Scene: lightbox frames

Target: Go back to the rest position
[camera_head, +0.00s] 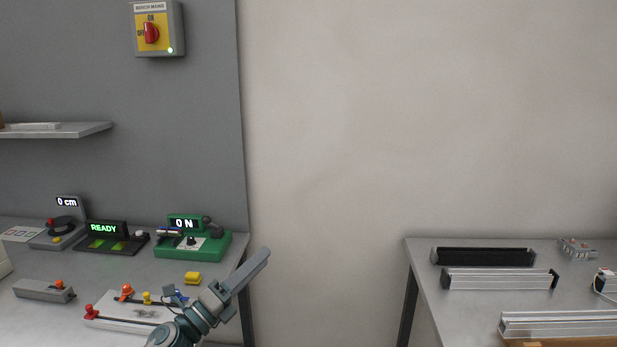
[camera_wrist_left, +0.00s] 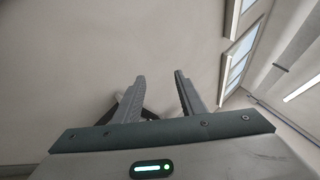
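My left gripper (camera_head: 250,270) is raised in front of the gap between the two tables, at the lower middle of the head view. Its fingers point up and to the right. In the left wrist view its two fingers (camera_wrist_left: 160,82) stand apart with nothing between them, so it is open and empty. A pale wall and bright window panes lie beyond them. My right gripper is in neither view.
The right table holds metal rails (camera_head: 497,281). The wall between is bare.

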